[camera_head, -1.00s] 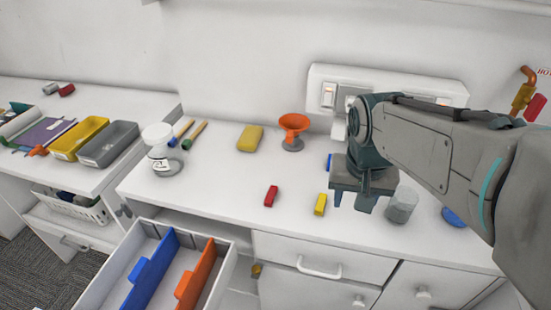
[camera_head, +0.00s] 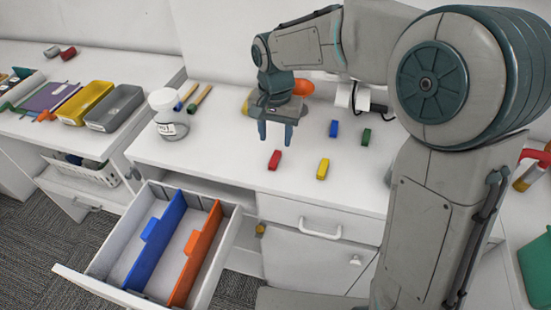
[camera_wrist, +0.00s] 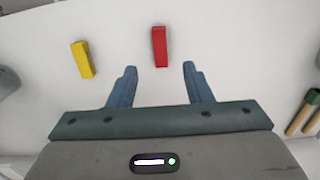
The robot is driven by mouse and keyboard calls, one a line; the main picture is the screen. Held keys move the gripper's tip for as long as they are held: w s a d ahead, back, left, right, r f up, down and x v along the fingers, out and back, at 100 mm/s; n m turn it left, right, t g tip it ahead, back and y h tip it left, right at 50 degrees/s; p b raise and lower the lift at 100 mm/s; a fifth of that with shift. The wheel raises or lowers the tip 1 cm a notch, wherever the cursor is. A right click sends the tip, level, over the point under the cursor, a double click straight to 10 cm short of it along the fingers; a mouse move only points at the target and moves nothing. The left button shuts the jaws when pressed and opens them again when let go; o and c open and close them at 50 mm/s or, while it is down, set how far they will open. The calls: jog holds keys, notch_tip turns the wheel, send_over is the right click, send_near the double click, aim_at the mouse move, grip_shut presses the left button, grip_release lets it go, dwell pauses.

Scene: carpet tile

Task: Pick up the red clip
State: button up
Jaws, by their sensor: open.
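The red clip (camera_head: 274,160) is a small red block lying on the white counter (camera_head: 230,160), near its front edge above the open drawer. In the wrist view the red clip (camera_wrist: 159,46) lies beyond and between the two fingertips, untouched. My gripper (camera_head: 275,142) is open and empty, pointing down above the counter just behind the clip in the head view. Its two blue-grey fingers also show in the wrist view (camera_wrist: 159,72), spread apart.
A yellow clip (camera_head: 323,168), a blue clip (camera_head: 334,128) and a green clip (camera_head: 366,137) lie to the right. An open drawer (camera_head: 110,250) with blue and orange dividers juts out in front. A jar (camera_head: 170,128) stands left. An orange funnel (camera_head: 303,87) is partly hidden behind my gripper.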

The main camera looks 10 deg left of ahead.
aim_at(275, 158)
jog(key=shift+f+p, duration=0.5)
jog(key=shift+f, duration=3.05)
grip_shut()
